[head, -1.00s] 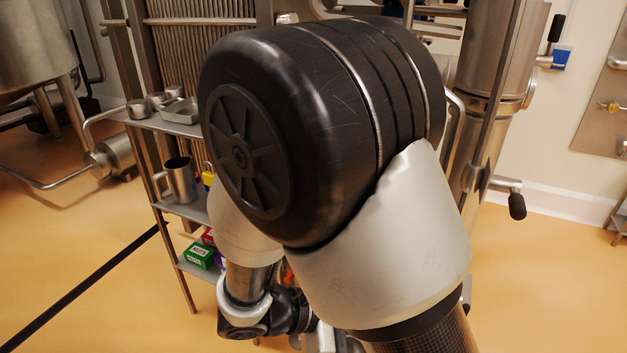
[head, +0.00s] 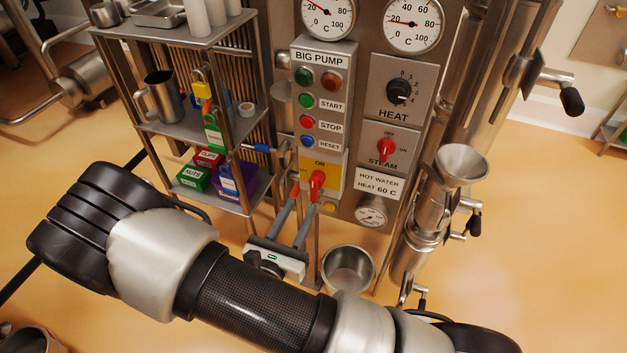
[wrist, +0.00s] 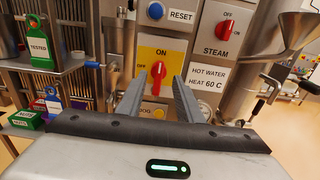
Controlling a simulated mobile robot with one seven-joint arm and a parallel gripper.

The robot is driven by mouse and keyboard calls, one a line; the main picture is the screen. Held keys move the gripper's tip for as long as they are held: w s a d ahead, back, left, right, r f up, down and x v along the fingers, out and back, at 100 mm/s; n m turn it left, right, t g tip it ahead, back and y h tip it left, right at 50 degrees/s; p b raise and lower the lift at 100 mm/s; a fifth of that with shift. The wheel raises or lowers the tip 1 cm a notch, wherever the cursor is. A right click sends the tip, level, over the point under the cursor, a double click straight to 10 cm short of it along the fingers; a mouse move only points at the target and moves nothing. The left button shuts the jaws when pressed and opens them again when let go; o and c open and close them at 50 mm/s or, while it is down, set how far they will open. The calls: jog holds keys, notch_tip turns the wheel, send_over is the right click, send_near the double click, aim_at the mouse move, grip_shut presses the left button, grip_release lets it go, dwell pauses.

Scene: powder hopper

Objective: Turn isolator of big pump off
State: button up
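The big pump isolator is a red knob (head: 317,180) on a yellow plate (head: 338,168) at the bottom of the BIG PUMP panel (head: 319,90). Its handle stands roughly upright, towards the ON label. In the wrist view the red knob (wrist: 157,72) appears between the two fingertips, beyond them, with ON above it. My gripper (head: 305,198) is open and empty, its grey fingers pointing up at the plate from below. In the wrist view the open gripper (wrist: 156,84) spans the yellow plate. I cannot tell whether a fingertip touches the plate.
A red STEAM knob (head: 386,150) and black HEAT knob (head: 399,91) are right of the panel. A steel funnel (head: 461,163) stands further right. Left are shelves (head: 190,123) with a jug, padlock, green tag and boxes. A steel pot (head: 347,268) is below.

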aim_at(313, 184)
jog(key=x, duration=1)
jog(key=shift+w+d, duration=0.1)
jog(key=shift+w, duration=0.2)
jog(key=shift+f, duration=0.1)
jog(key=c, duration=0.8)
